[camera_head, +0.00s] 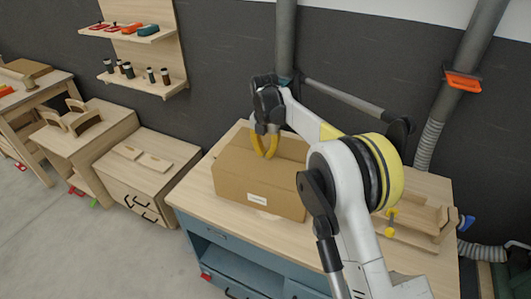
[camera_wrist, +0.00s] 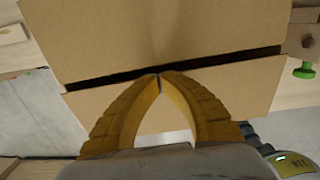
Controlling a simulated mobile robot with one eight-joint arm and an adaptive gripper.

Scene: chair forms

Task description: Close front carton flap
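The brown cardboard carton (camera_head: 240,183) stands on the workbench, with a white label on its front face. My gripper (camera_head: 268,156) points down over the carton's top, its two yellow fingers meeting at the tips. In the wrist view the gripper (camera_wrist: 160,76) is shut with nothing visible between the tips. The tips lie at a dark gap between a large cardboard panel (camera_wrist: 150,35) and a narrower panel (camera_wrist: 85,100) nearer the gripper. The fingers cover part of the narrower panel. I cannot tell whether the tips touch it, nor surely which panel is the front flap.
The workbench (camera_head: 190,192) has a wooden top and blue drawers. A wooden fixture (camera_head: 425,215) with a yellow knob stands at its right. A low wooden cabinet (camera_head: 150,172) stands to the left. Wall shelves (camera_head: 145,82) hold small items. Grey pipes run up the wall behind.

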